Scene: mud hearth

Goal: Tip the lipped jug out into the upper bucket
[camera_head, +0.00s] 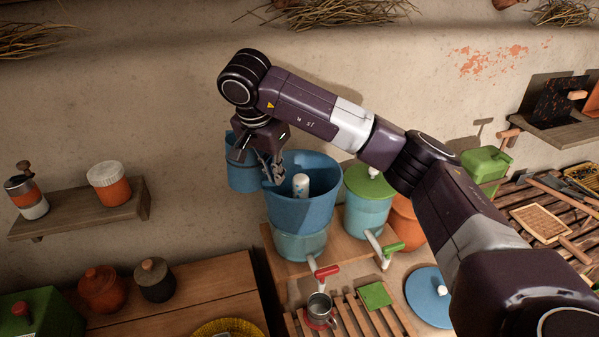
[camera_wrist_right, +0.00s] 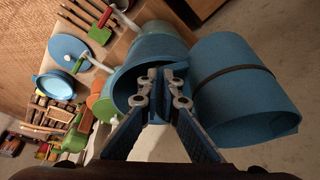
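The lipped jug (camera_head: 243,176) is a blue vessel in the air just left of the upper bucket, looking roughly upright. In the right wrist view the jug (camera_wrist_right: 240,85) is large at the right, with a dark band around it. My right gripper (camera_head: 268,167) is beside it, its fingers (camera_wrist_right: 165,82) close together at the jug's near side. It appears shut on the jug, though the exact contact is hidden. The upper bucket (camera_head: 300,212) is blue, wide and open-topped, with a white cylinder (camera_head: 301,185) standing inside. My left gripper is not in view.
The upper bucket stands on a teal lower bucket (camera_head: 300,246) with a red-handled tap (camera_head: 326,272). A green-lidded teal bucket (camera_head: 368,205) stands to its right. A metal mug (camera_head: 319,308) is below the tap. A wall shelf (camera_head: 85,216) holds jars at the left.

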